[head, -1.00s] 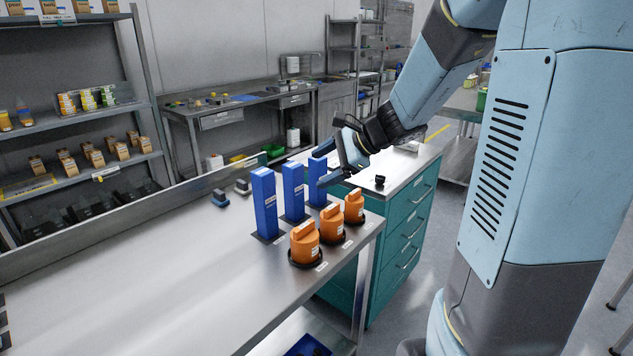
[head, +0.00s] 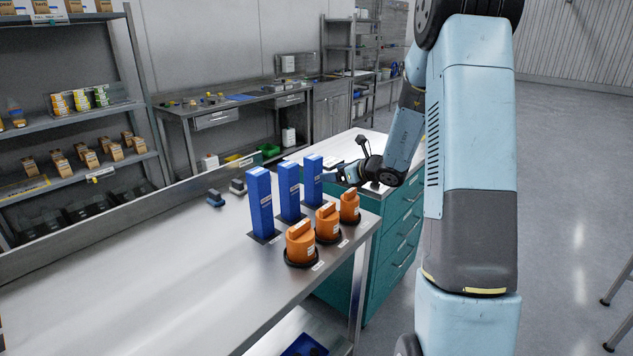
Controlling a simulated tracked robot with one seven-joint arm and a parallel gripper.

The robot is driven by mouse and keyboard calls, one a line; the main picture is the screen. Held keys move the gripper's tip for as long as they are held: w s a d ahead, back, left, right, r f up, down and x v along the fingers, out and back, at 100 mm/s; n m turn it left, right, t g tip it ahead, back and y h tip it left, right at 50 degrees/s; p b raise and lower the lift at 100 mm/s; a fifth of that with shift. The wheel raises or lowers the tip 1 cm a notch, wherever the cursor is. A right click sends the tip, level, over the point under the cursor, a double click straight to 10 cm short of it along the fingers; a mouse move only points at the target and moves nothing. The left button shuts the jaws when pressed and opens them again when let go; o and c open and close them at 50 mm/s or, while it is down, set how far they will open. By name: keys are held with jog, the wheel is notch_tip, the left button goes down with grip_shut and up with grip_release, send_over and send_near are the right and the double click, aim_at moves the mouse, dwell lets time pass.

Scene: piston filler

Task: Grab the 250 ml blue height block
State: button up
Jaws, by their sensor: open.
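Three tall blue height blocks stand upright in a row on the steel table: a near one (head: 260,205), a middle one (head: 289,192) and a far one (head: 313,180). Each has a small white label, too small to read, so I cannot tell which is the 250 ml block. My gripper (head: 337,173) is open, its fingers pointing left at the far block's upper part. It is just right of that block; I cannot tell whether the fingers are around it or still apart from it.
Three orange knobbed parts on black bases, near (head: 300,244), middle (head: 328,222) and far (head: 349,207), stand right of the blue blocks. Two small blocks (head: 216,198) (head: 238,187) lie to the left. A teal drawer cabinet (head: 385,240) adjoins behind. The steel table's (head: 130,270) left part is clear.

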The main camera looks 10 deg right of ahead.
aim_at(313, 174)
jog(key=shift+a+r+x, duration=0.15)
jog(key=shift+x, duration=2.4)
jog(key=shift+a+r+x, duration=0.1)
jog(key=shift+a+x, duration=0.05)
jog(key=shift+x, duration=2.35)
jog(key=shift+s, duration=0.1)
jog(key=c, duration=1.2)
